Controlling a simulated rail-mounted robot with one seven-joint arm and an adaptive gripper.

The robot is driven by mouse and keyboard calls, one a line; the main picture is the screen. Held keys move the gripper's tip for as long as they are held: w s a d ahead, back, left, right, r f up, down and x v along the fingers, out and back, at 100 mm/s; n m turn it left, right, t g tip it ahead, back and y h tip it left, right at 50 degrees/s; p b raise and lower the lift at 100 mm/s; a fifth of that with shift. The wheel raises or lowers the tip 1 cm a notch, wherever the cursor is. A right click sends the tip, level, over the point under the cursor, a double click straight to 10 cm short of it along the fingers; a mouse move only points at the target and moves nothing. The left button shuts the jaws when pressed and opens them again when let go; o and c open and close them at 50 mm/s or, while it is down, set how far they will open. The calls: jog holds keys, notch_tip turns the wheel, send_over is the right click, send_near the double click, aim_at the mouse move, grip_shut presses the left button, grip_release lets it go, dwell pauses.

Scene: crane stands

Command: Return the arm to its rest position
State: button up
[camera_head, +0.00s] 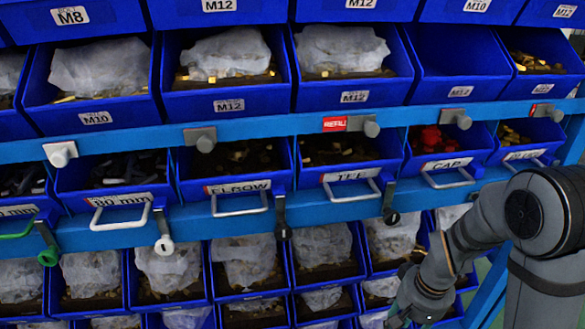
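My arm (490,225) is dark grey and bent at the lower right of the head view. Its upper link rises to a large round joint, and its forearm slopes down to the left. My gripper (397,316) is at the bottom edge, in front of the lower bins. It is small and partly cut off by the frame, so I cannot tell whether it is open or shut. I see nothing clearly held in it.
A blue rack (300,120) of labelled bins fills the view. Pull-out bins with handles, such as the ELBOW bin (238,187) and CAP bin (446,165), form the middle row. Grey knobs and hanging latches stick out from the rails. A blue post (488,300) stands near my arm.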

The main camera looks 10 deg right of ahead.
jog(key=a+f+n+b, duration=0.4)
jog(key=a+f+b, duration=0.3)
jog(key=a+b, duration=0.1)
jog(key=shift+w+f+t, duration=0.35)
jog(key=shift+t, duration=0.05)
